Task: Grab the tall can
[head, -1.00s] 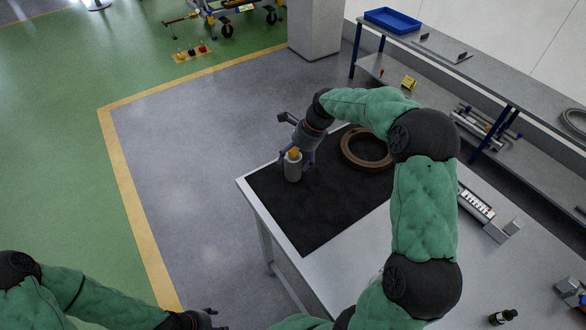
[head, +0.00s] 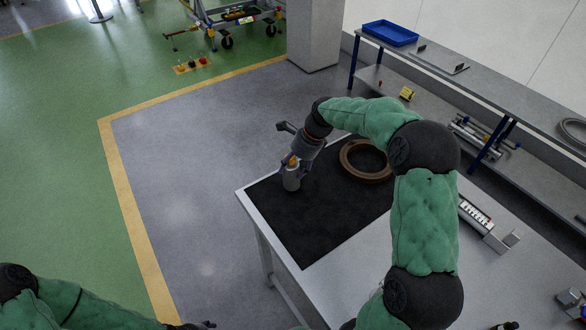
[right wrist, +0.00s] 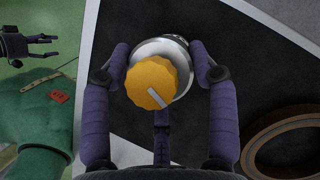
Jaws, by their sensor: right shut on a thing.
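The tall can (head: 291,180) is a grey metal cylinder with an orange cap. It stands upright on the black mat near the left edge of the workbench. My right gripper (head: 291,166) is shut on it from above.
A brown ring (head: 366,160) lies on the black mat (head: 322,222), right of the can. A tray of small parts (head: 476,214) is further right. A shelf with a blue bin (head: 391,27) stands behind. Open floor lies left of the bench.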

